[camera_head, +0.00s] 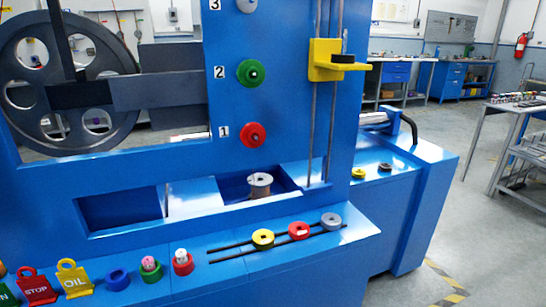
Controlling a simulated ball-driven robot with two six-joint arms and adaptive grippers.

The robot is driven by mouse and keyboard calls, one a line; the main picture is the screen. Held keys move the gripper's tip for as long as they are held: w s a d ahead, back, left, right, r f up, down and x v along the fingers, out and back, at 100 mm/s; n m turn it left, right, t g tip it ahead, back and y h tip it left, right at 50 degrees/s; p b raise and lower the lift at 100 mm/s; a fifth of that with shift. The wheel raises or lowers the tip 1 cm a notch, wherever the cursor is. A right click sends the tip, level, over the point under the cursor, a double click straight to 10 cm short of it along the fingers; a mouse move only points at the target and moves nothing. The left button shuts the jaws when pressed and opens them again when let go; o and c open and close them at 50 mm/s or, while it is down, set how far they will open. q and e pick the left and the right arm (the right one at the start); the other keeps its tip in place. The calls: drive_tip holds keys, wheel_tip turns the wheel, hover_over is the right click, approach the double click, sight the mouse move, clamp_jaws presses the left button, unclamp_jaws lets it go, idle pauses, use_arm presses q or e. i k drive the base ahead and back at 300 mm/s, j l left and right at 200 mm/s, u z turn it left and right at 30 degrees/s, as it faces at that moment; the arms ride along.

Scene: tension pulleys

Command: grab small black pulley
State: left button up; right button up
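A small black disc (385,167), which looks like a small black pulley, lies on the blue ledge at the right of the machine. A small yellow pulley (358,174) lies just left of it, apart from it. Another black disc (343,58) sits on the yellow bracket (325,60) on the vertical rods. I cannot tell for certain which black disc is the small black pulley. Neither of my grippers is in view, and nothing is seen touching these pieces.
The blue machine (300,155) fills the left and middle. Open floor (470,225) lies at the right.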

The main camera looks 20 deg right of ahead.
sight(384, 166)
drive_tip(key=z, duration=1.55)
drive_tip(key=i+u, duration=0.1)
drive_tip(key=u, duration=0.55)
drive_tip(key=i+l+u, duration=0.25)
drive_tip(key=l+u, duration=0.25)
drive_tip(key=i+l+u, duration=0.15)
drive_tip(key=l+u, duration=0.4)
drive_tip(key=i+l, duration=0.05)
drive_tip(key=l, duration=0.1)
